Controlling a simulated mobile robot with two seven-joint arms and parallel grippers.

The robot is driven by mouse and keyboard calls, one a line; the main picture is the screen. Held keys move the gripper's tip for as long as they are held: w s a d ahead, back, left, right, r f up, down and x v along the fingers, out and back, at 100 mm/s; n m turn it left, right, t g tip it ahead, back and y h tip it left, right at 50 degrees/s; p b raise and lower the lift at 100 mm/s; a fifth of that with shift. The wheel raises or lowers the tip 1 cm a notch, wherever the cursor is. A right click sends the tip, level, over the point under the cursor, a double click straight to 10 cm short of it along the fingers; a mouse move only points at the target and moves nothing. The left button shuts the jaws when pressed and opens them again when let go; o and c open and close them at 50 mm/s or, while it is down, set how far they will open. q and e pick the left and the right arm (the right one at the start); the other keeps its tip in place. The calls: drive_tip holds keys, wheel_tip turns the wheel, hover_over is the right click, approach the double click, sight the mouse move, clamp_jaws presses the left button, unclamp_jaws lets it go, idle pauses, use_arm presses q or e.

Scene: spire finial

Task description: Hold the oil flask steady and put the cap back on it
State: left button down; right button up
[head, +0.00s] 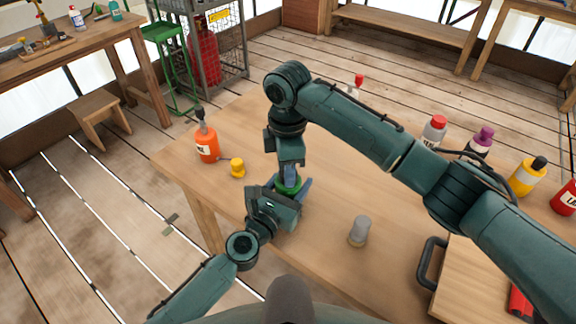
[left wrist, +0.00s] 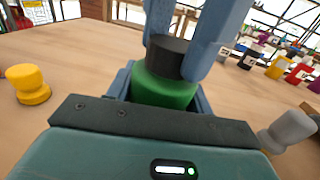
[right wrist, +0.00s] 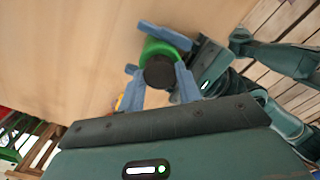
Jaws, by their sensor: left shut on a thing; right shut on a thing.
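The green oil flask (head: 284,187) stands upright near the middle of the table, mostly hidden by my arms in the head view. It shows in the left wrist view (left wrist: 162,90). My left gripper (head: 291,191) is shut around its body. The black cap (left wrist: 171,57) sits over the top of the flask, in line with it. My right gripper (right wrist: 160,84) points down from above and is shut on the cap, one blue finger on each side. The cap looks in contact with the flask top; I cannot tell how tightly it is seated.
A yellow knob-shaped object (head: 237,168) and an orange bottle (head: 207,145) stand left of the flask. A grey knob-shaped object (head: 359,232) stands to its right. Several bottles, including a yellow one (head: 525,178), line the right side near a wooden box with a black handle (head: 431,263).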

drive_tip(key=m, duration=0.7)
drive_tip(key=shift+a+m, duration=0.1)
drive_tip(key=shift+m, duration=0.2)
drive_tip(key=m, duration=0.4)
drive_tip(key=shift+m, duration=0.3)
drive_tip(key=m, duration=0.2)
drive_tip(key=shift+m, duration=0.4)
drive_tip(key=m, duration=0.4)
drive_tip(key=shift+m, duration=0.4)
drive_tip(key=m, duration=0.5)
drive_tip(key=o, duration=1)
drive_tip(key=shift+r, duration=0.1)
drive_tip(key=shift+w+r, duration=0.15)
drive_tip(key=shift+r, duration=0.5)
wheel_tip(320, 180, up, 10)
drive_tip(key=shift+r, duration=0.2)
